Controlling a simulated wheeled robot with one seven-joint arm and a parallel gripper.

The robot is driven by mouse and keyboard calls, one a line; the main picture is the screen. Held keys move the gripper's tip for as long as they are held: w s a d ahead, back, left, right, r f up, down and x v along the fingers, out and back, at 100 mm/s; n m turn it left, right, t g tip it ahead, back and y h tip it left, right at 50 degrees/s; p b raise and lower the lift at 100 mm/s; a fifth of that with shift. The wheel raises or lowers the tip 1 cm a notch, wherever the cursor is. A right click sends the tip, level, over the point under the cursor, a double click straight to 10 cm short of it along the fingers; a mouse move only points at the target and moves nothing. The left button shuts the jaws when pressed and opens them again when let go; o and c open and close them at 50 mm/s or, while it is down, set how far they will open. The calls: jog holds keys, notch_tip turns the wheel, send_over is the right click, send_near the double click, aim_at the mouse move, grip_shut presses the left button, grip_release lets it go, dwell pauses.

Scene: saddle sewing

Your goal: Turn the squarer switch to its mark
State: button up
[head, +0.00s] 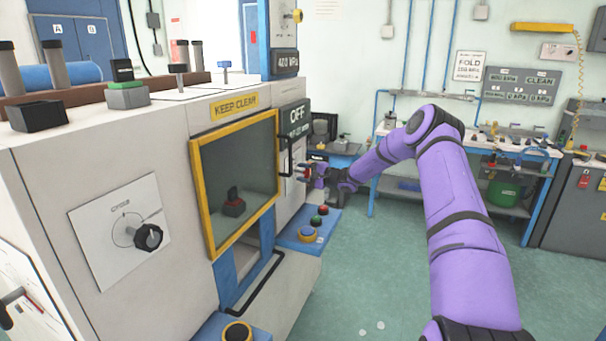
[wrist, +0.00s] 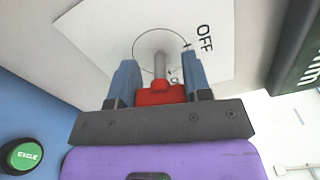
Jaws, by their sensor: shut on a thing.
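The switch (wrist: 160,92) has a red block-shaped handle on a grey shaft. It sits at a white plate (wrist: 145,40) with a drawn circle, a short tick mark and the word OFF. My gripper (wrist: 161,80) has one blue finger on each side of the red handle and is shut on it. In the head view my gripper (head: 306,173) is at the machine's right side panel, below the OFF display; the switch is small and mostly hidden there. The handle's exact pointing against the tick is hard to tell.
The machine has a yellow-framed window (head: 240,175), a black handle (head: 284,155) close to my gripper, and a black cycle knob (head: 148,238) on its left face. Push buttons (head: 308,232) are below my gripper. A green button (wrist: 24,156) shows at lower left. Floor to the right is clear.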

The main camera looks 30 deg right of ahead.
jog(key=shift+f+n, duration=0.1)
jog(key=shift+n, duration=1.2)
jog(key=o, duration=0.9)
jog(key=v, duration=1.1)
